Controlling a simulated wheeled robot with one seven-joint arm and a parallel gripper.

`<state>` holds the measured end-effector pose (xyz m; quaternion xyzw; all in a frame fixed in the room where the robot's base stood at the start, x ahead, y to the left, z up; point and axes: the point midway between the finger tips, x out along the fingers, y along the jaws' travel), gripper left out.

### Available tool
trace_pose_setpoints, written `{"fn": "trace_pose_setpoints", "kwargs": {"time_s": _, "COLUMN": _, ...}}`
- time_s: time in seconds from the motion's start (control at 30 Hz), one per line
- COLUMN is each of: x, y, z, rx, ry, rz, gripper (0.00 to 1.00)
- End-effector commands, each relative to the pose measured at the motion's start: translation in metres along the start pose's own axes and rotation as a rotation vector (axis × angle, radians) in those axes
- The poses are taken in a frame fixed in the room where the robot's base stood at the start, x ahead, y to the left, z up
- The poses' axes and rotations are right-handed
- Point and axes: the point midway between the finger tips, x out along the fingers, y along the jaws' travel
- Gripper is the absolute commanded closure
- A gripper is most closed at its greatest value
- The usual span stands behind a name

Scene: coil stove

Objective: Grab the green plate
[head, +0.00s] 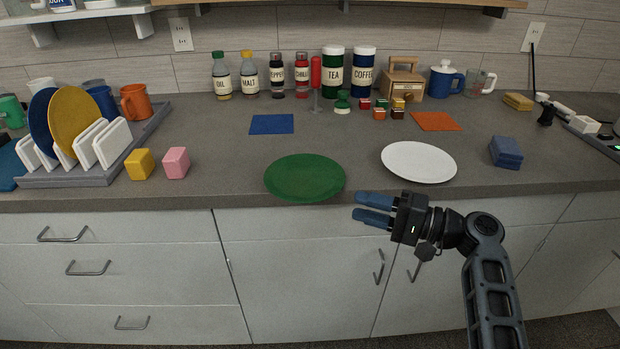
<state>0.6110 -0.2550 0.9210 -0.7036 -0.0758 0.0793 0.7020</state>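The green plate (304,178) lies flat near the front edge of the grey counter, left of centre in the head view. Its front rim is close to the counter edge. My gripper (357,206) is in front of the counter edge, just right of the plate's front right rim, with its blue fingers pointing left. The two fingers are apart with a narrow gap between them and nothing shows in it. I cannot tell the exact distance from fingertips to plate.
A white plate (418,162) lies right of the green plate. Yellow (140,164) and pink (176,163) blocks stand left, beside a dish rack (92,176). Bottles and canisters line the wall. A blue sponge (506,152) lies right. Cabinet doors (300,270) are below the edge.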

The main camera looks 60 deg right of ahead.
Motion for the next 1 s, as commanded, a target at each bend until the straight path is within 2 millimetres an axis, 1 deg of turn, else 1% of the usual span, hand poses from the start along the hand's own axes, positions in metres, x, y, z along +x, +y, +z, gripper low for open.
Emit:
{"fn": "trace_pose_setpoints", "kwargs": {"time_s": 0.07, "x": 0.003, "y": -0.003, "z": -0.001, "rx": 0.004, "ry": -0.004, "rz": -0.007, "gripper": 0.64}}
{"fn": "trace_pose_setpoints", "kwargs": {"time_s": 0.37, "x": 0.033, "y": -0.004, "z": -0.001, "rx": 0.003, "ry": -0.004, "rz": -0.007, "gripper": 0.64}}
{"fn": "trace_pose_setpoints", "kwargs": {"time_s": 0.5, "x": 0.054, "y": -0.007, "z": -0.002, "rx": 0.003, "ry": -0.004, "rz": -0.006, "gripper": 0.64}}
{"fn": "trace_pose_setpoints", "kwargs": {"time_s": 0.63, "x": 0.070, "y": -0.006, "z": -0.002, "rx": 0.003, "ry": -0.004, "rz": -0.007, "gripper": 0.64}}
{"fn": "trace_pose_setpoints", "kwargs": {"time_s": 0.77, "x": 0.076, "y": -0.004, "z": -0.002, "rx": 0.003, "ry": -0.002, "rz": -0.006, "gripper": 0.64}}
{"fn": "trace_pose_setpoints", "kwargs": {"time_s": 0.97, "x": 0.077, "y": -0.004, "z": -0.002, "rx": 0.002, "ry": -0.002, "rz": -0.005, "gripper": 0.64}}
{"fn": "trace_pose_setpoints", "kwargs": {"time_s": 1.0, "x": 0.077, "y": -0.004, "z": -0.002, "rx": 0.002, "ry": -0.002, "rz": -0.005, "gripper": 0.68}}
